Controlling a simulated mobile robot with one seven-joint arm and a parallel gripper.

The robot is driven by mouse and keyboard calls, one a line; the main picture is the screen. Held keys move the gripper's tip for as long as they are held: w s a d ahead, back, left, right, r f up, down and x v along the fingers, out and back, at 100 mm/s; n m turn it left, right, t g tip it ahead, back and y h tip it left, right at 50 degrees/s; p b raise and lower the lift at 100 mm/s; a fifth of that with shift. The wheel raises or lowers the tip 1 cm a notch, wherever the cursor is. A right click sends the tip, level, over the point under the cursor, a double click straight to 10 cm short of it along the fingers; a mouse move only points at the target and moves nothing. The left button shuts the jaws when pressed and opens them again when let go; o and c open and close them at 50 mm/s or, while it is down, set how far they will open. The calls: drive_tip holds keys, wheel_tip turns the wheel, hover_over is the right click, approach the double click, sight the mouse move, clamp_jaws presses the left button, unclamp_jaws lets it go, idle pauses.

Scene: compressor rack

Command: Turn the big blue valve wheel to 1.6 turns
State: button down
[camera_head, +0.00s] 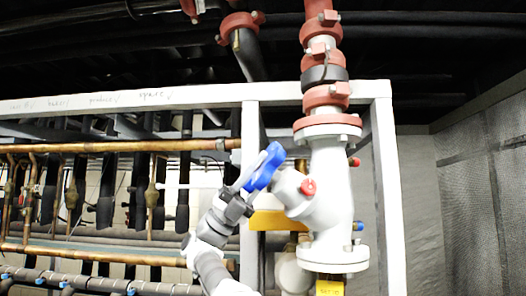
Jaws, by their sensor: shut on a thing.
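The big blue valve wheel (266,165) stands tilted in the middle of the view, seen nearly edge-on, to the left of a grey valve body (328,195). My gripper (248,183) reaches up from below and is shut on the lower left side of the wheel's rim. The fingertips are small here and partly hidden against the wheel. The wheel's hub and its turn angle cannot be made out.
A white frame with a post (384,190) and a top beam surrounds the valve. A red-clamped pipe (322,50) rises above it. Copper pipes (120,146) and dark hoses fill the rack at left. A grey mesh wall (485,190) stands at right.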

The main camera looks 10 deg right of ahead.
drive_tip(key=shift+r+m+g+y+p, duration=0.15)
drive_tip(key=shift+m+g+y+p, duration=0.7)
drive_tip(key=shift+m+g+y, duration=0.2)
drive_tip(key=c, duration=0.7)
unclamp_jaws()
drive_tip(key=shift+s, duration=0.1)
drive_tip(key=shift+f, duration=0.2)
